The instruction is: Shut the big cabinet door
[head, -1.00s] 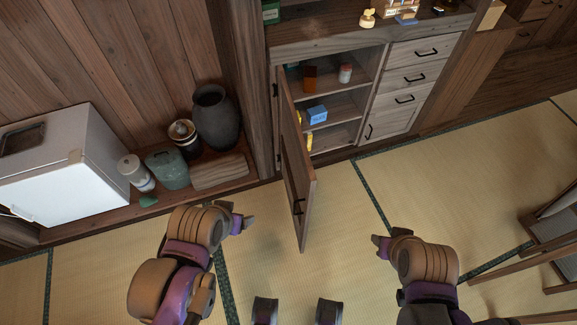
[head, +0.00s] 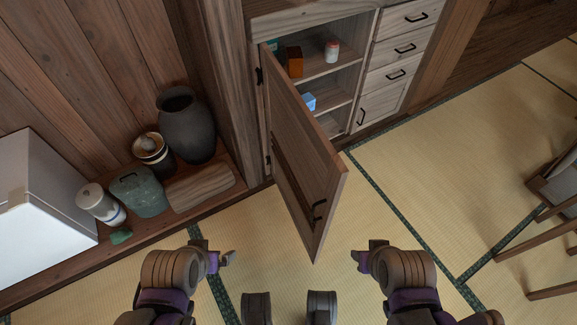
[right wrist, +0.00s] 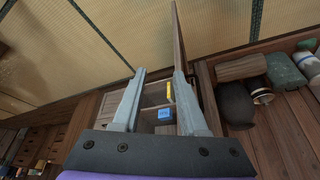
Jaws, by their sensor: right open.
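The big cabinet door (head: 303,150) is wooden, hinged at its left edge, and stands swung out wide from the cabinet (head: 352,82). Its dark handle (head: 319,210) is near the free edge. My right gripper (head: 357,258) is open and empty, right of the door's lower corner and apart from it. In the right wrist view its fingers (right wrist: 158,74) are spread, with the door (right wrist: 180,35) edge-on beyond them. My left gripper (head: 229,258) is left of the door over the mat, apart from it; whether its jaws are open is unclear.
Inside the cabinet are an orange box (head: 295,62), a white jar (head: 332,51) and a blue box (head: 309,102). A dark vase (head: 186,125), a green canister (head: 139,190) and other pots stand on a ledge at left. A chair (head: 555,190) is at far right. Tatami between is clear.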

